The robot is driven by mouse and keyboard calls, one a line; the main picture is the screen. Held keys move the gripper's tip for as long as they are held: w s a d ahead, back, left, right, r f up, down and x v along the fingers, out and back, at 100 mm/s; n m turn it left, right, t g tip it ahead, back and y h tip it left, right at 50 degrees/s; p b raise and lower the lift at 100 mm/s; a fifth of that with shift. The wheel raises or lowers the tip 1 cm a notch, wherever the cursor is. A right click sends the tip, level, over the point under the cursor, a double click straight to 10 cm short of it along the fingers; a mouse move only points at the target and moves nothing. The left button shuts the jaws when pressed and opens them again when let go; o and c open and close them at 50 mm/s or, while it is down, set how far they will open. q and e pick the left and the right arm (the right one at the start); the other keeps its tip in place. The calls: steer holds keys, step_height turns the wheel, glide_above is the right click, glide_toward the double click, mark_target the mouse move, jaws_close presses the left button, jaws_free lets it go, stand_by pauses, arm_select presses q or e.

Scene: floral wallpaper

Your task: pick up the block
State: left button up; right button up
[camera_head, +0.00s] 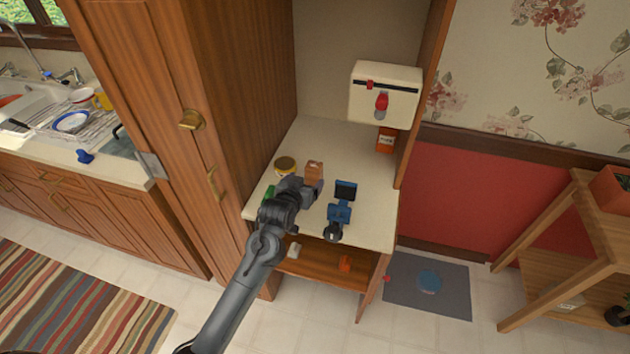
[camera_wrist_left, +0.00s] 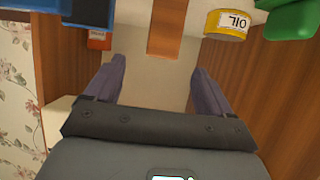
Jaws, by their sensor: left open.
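A brown wooden block (camera_head: 314,172) stands on the cream counter (camera_head: 330,148) inside the wooden cabinet. In the left wrist view the block (camera_wrist_left: 166,28) lies ahead of my left gripper, in line with the gap between the fingers. My left gripper (camera_wrist_left: 158,68) is open, with nothing between its two fingers. In the head view the left gripper (camera_head: 303,188) is at the near side of the block, and my wrist covers part of the counter there. I cannot tell whether it touches the block. My right gripper does not show.
A yellow oil can (camera_head: 286,165) stands left of the block; its label shows in the left wrist view (camera_wrist_left: 226,24). A green object (camera_head: 269,192) is nearby. A blue device (camera_head: 340,208) stands right. A white box (camera_head: 385,95) hangs behind. The cabinet side (camera_head: 235,90) bounds the left.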

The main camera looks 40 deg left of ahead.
mark_target(311, 171)
arm_select(q)
steer(key=x, duration=0.5)
steer(key=shift+w+r+b, duration=0.1)
steer(key=shift+w+b, duration=0.1)
steer(key=shift+b, duration=0.15)
steer(key=shift+a+b+x, duration=0.15)
steer(key=shift+b+x, duration=0.15)
steer(key=shift+x, duration=0.95)
steer(key=shift+a+b+x, duration=0.15)
steer(key=shift+b+x, duration=0.1)
steer(key=shift+x, duration=1)
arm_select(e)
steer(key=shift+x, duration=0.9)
arm_select(q)
steer(key=shift+s, duration=0.1)
steer(key=shift+c, duration=0.5)
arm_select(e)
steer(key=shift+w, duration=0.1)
arm_select(q)
steer(key=c, duration=0.9)
steer(key=shift+c, duration=0.5)
steer(key=shift+r, duration=0.15)
